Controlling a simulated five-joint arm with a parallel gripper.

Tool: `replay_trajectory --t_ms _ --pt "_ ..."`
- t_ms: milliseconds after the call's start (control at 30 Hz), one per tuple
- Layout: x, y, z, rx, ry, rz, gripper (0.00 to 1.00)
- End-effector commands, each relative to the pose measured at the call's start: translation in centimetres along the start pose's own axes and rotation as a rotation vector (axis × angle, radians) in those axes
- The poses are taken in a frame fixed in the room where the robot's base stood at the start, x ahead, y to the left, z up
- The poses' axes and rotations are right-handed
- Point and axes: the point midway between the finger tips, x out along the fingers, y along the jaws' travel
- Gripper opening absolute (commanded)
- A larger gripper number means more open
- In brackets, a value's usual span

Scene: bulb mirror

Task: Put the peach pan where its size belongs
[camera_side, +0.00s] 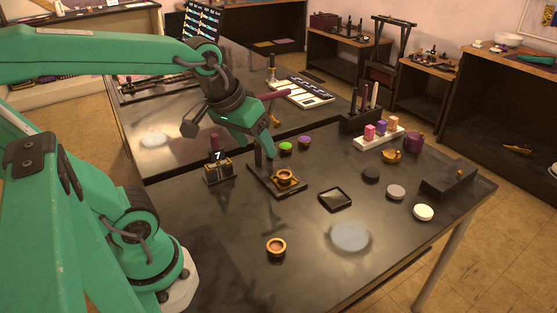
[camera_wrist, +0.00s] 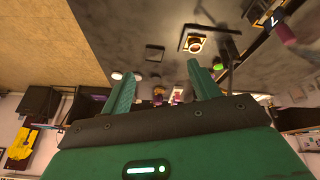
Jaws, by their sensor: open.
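Several small copper or gold pans show in the side view, and I cannot tell for certain which is the peach one. One pan with a peach-toned inside (camera_side: 276,246) sits alone near the table's front edge. A gold pan (camera_side: 284,176) sits on a dark square stand (camera_side: 262,182), and a gold vessel (camera_side: 392,156) stands at the back right. My gripper (camera_side: 268,140) is open and empty above and behind the stand. In the wrist view my open gripper (camera_wrist: 161,70) has nothing between its fingers; the stand (camera_wrist: 184,46) appears above it.
A dark square tray (camera_side: 335,199) lies mid-table, with black (camera_side: 371,174), grey (camera_side: 396,192) and white (camera_side: 424,212) discs to its right. A block marked 7 (camera_side: 218,170) stands left of the stand. A white rack (camera_side: 380,137) holds coloured pieces. The front table area is mostly clear.

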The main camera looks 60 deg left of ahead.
Motion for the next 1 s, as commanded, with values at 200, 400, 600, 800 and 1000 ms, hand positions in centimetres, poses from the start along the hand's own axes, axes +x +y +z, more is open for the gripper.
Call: replay_trajectory --t_ms 200,400,600,800,1000 --pt "-1.1 0.3 2.6 0.244 0.049 0.028 0.61" --pt "-1.3 0.4 3.5 0.326 0.063 0.035 0.61" --pt "-1.3 0.4 3.5 0.330 0.063 0.035 0.61" --pt "-1.3 0.4 3.4 0.328 0.063 0.035 0.61" --pt "-1.3 0.4 3.4 0.327 0.063 0.035 0.61"
